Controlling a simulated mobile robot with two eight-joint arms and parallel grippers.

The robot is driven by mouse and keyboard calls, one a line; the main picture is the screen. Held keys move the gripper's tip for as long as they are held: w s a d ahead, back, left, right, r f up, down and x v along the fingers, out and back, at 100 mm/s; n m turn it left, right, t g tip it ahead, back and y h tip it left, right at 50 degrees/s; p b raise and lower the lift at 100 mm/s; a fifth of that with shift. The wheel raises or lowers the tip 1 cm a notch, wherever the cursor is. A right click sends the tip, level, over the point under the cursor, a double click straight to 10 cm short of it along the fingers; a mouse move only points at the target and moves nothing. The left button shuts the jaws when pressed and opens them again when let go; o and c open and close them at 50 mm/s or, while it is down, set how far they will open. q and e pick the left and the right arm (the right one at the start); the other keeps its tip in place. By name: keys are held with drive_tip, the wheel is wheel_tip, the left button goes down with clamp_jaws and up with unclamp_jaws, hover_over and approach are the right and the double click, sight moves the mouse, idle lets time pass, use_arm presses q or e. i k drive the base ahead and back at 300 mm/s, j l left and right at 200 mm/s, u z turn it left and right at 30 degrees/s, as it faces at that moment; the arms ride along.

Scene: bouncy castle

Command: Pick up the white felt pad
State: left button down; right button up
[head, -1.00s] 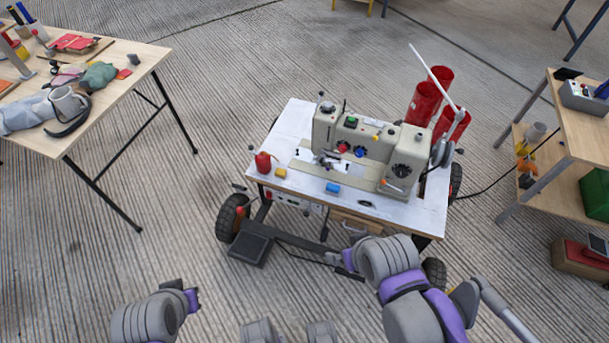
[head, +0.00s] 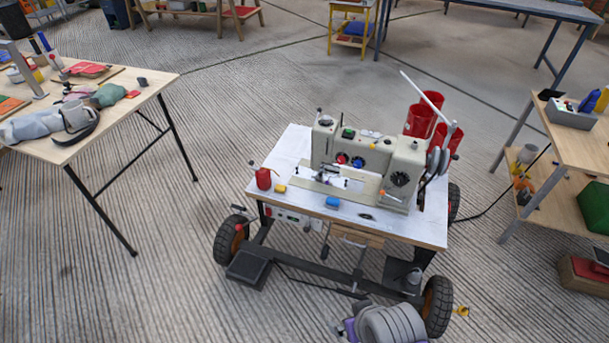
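I cannot make out a white felt pad anywhere in the head view. The sewing machine (head: 368,165) stands on a wheeled cart with a white top (head: 285,150). The pale top and the machine's pale bed make a small white thing there hard to tell apart. A rounded grey and purple part of my own right arm shows at the bottom edge, in front of the cart. Neither gripper can be seen.
A cluttered wooden table (head: 150,85) stands left, a shelf unit (head: 570,135) right. The floor between table and cart is clear.

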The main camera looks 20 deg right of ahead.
sight(280, 188)
drive_tip(key=i+l+u, duration=0.15)
drive_tip(key=i+l, duration=0.25)
drive_tip(key=i, duration=0.2)
drive_tip(key=i+l+u, duration=0.15)
drive_tip(key=i+l, duration=0.3)
drive_tip(key=i, duration=0.1)
